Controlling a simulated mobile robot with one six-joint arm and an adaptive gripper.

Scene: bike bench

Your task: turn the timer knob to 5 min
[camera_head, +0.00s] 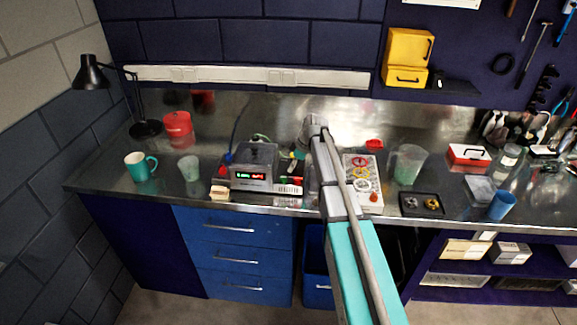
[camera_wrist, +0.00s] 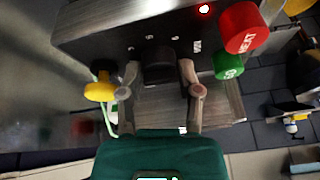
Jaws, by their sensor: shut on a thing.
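The timer knob (camera_wrist: 158,66) is dark and round, on the dark front panel (camera_wrist: 95,45) of a device in the wrist view. Small white marks and letters surround it; I cannot clearly read its pointer or setting. My gripper (camera_wrist: 164,92) has one finger on each side of the knob and is shut on it. In the head view my arm comes up from the lower right, and the gripper and knob cannot be made out there.
A red button (camera_wrist: 244,27) and a green button (camera_wrist: 228,65) sit close right of the knob, a yellow knob (camera_wrist: 100,88) to its left. On the bench stand a teal mug (camera_head: 139,167) and a clear jug (camera_head: 407,164).

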